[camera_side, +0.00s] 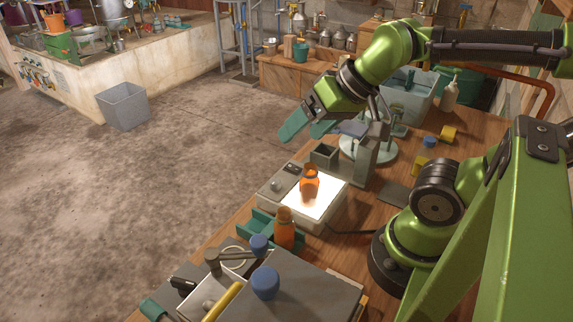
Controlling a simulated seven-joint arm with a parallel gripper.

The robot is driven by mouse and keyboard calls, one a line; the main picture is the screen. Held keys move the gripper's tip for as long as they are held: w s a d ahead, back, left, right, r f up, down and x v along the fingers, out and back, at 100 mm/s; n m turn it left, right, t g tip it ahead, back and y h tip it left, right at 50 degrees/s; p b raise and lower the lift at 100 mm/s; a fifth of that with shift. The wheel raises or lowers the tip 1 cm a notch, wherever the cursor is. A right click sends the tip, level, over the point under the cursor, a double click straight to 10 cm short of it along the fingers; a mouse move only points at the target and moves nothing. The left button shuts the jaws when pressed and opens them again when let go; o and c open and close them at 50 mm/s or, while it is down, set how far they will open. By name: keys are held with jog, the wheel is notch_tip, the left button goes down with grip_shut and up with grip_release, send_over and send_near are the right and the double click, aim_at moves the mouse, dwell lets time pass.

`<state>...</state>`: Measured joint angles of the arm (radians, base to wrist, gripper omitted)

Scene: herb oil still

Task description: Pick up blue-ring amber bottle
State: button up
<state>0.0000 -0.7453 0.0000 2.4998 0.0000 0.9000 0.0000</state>
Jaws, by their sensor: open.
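Two amber bottles show in the side view. One amber bottle (309,187) stands on the bright lit panel (322,204) of a light box. The other amber bottle (284,232) stands nearer the camera, beside a green holder (262,228). I cannot make out a blue ring on either one. My gripper (303,134) is open and empty, with its green fingers spread. It hangs in the air above and beyond the light box, apart from both bottles.
A grey stand on a round base (381,152) is behind the light box. Blue and yellow pieces (447,133) and a grey-blue bin (407,92) are at the back right.

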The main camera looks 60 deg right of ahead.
aim_at(308, 183)
jog(key=d+f+n+g, duration=0.1)
jog(key=f+n+g, duration=0.1)
jog(key=f, duration=0.2)
jog(key=w+d+f+n+g+h, duration=0.1)
jog(key=f+n+g, duration=0.1)
jog(key=f, duration=0.1)
jog(key=d+f+n+g+h, duration=0.1)
jog(key=f+n+g, duration=0.1)
jog(key=f+g, duration=0.1)
jog(key=shift+w+d+f, duration=0.15)
jog(key=shift+w+f, duration=0.05)
jog(key=shift+f, duration=0.6)
jog(key=shift+d+f, duration=0.2)
jog(key=shift+f, duration=1.15)
jog(key=shift+d+f, duration=0.2)
jog(key=shift+f, duration=1.1)
jog(key=shift+c, duration=0.3)
jog(key=c, duration=1.1)
